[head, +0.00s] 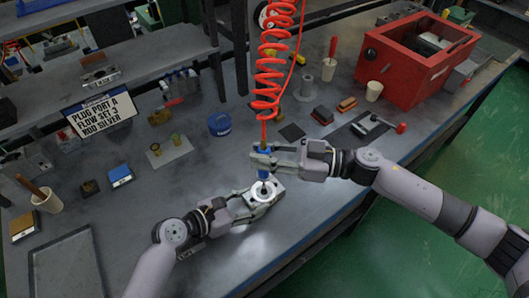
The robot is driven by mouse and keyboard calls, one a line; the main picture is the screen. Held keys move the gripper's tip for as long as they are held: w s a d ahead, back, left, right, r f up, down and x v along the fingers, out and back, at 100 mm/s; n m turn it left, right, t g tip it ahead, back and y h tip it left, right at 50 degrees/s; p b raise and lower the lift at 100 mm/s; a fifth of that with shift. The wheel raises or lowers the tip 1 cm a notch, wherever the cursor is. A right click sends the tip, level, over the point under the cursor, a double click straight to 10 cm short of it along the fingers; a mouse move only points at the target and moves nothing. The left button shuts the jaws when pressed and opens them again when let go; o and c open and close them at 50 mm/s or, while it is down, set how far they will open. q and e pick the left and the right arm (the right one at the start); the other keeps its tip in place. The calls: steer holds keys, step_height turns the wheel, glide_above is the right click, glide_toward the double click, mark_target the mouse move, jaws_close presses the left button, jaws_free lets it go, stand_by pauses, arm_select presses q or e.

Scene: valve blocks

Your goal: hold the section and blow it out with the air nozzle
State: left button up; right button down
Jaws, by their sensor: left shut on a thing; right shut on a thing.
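The section (277,187) is a small light-grey metal block with a dark round opening, low over the middle of the bench. My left gripper (262,202) is shut on it from the lower left; its fingers hide part of the block. The air nozzle (262,173) is blue, on a red coiled hose (271,75) that hangs from above. My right gripper (261,161) is shut on the nozzle from the right. The nozzle points down, with its tip just above or at the section's opening; I cannot tell whether they touch.
A red machine (408,62) stands at the back right. A blue tub (220,124) is left of the hose. An empty tray (68,268) lies front left. The bench's front middle is clear.

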mark_target(264, 138)
steer(key=shift+f, duration=0.15)
stand_by(0.6)
steer(key=shift+r, duration=3.75)
arm_select(q)
steer(key=o, duration=1.7)
steer(key=shift+c, duration=0.2)
steer(key=v, duration=1.1)
steer(key=shift+s, duration=0.1)
steer(key=shift+s+a+r, duration=0.2)
steer(key=shift+s+a, duration=0.05)
steer(key=shift+a, duration=0.1)
